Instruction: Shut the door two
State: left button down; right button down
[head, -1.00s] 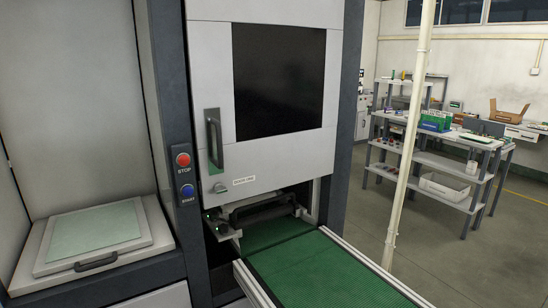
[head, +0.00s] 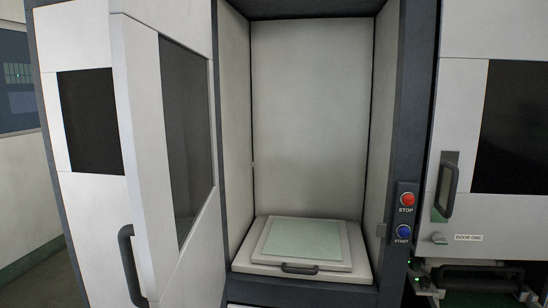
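A white door panel with a dark window (head: 187,140) stands open at the left of an open cabinet compartment (head: 310,110), swung out toward me. A dark bar handle (head: 129,265) shows near its free edge, low in the view. No label is readable on this door. To the right, a white door (head: 463,130) labelled DOOR ONE is shut, with a dark handle (head: 447,187). Neither of my grippers is in the head view.
A pale tray (head: 308,246) with a green top and a dark handle lies in the compartment. Red STOP (head: 407,199) and blue START (head: 404,231) buttons sit on the post between the compartments. Another white panel with a black window (head: 91,122) is at far left.

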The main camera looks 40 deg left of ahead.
aim_at(162, 53)
jog(key=j+u, duration=0.45)
jog(key=j, duration=0.15)
jog(key=j+u, duration=0.5)
jog(key=i+j, duration=0.05)
